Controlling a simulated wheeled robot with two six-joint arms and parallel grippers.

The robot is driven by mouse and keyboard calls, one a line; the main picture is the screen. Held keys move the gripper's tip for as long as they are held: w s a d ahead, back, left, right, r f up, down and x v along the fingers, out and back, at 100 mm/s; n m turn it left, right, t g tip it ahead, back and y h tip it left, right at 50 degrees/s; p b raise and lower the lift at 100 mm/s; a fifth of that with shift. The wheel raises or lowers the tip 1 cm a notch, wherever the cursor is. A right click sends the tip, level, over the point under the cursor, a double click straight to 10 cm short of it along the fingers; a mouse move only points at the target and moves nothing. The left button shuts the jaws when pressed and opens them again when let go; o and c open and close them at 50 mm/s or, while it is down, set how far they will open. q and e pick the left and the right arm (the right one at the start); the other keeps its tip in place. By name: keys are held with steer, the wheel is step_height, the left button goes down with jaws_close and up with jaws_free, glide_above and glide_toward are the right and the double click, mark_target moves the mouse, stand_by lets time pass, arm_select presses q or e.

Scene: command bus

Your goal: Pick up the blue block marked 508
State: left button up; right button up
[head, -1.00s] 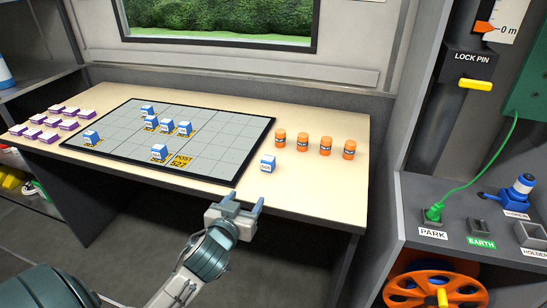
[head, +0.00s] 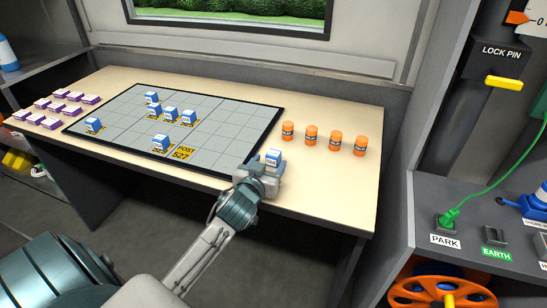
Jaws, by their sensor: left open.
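A blue block with a white top (head: 273,156) stands on the bare table right of the gridded board. Its marking is too small to read for sure. My left gripper (head: 266,167) is open at this block, with its fingers low around or just in front of it. The gripper hides the block's lower part, and I cannot tell whether they touch. Several similar blue blocks stand on the board, one of them (head: 161,142) beside the yellow POST 527 label (head: 184,153). My right gripper is not in view.
The gridded board (head: 216,145) covers the table's middle. Purple-and-white blocks (head: 60,107) sit at the far left. A grey console with a green PARK plug (head: 447,219) stands at the right.

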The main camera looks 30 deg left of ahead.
arm_select(q)
steer(key=x, duration=0.3)
steer(key=shift+d, duration=0.1)
steer(key=shift+s, duration=0.15)
steer(key=c, duration=1.1)
